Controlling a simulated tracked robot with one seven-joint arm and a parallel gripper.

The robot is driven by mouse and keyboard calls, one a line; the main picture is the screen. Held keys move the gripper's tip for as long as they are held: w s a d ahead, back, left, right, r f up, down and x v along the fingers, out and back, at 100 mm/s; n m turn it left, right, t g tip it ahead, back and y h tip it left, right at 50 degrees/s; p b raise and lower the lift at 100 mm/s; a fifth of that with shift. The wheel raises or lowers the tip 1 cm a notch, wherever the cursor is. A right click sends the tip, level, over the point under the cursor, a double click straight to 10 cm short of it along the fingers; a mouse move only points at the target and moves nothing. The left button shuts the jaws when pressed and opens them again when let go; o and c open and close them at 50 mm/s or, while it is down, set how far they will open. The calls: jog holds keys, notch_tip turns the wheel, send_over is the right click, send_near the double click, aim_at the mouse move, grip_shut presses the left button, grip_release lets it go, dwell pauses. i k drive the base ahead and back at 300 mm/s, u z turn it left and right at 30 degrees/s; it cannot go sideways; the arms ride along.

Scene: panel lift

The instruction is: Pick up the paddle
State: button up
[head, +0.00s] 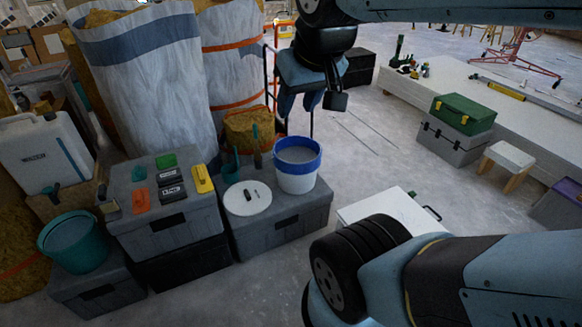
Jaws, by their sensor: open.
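I cannot tell for sure which thing is the paddle. Two upright tools stand on the dark grey box (283,222) left of the bucket: a teal one (231,165) and a slim one with a green top (257,146). Either may be it. The white bucket (298,172) with a blue rim holds a pale grey fill. My gripper (299,106) hangs above and behind the bucket, fingers pointing down, open, with nothing seen between them. It is apart from both tools.
A white round lid (240,206) with a small dark item lies before the tools. A grey crate (165,236) with coloured tools stands left, beside a teal bucket (68,252). Open floor (390,150) lies to the right.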

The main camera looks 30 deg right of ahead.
aim_at(257, 151)
jog(key=u, duration=0.45)
jog(key=i, duration=1.1)
jog(key=z, duration=1.5)
jog(key=k, duration=0.9)
jog(key=z, duration=0.05)
jog(key=i, duration=0.55)
jog(key=u, duration=0.05)
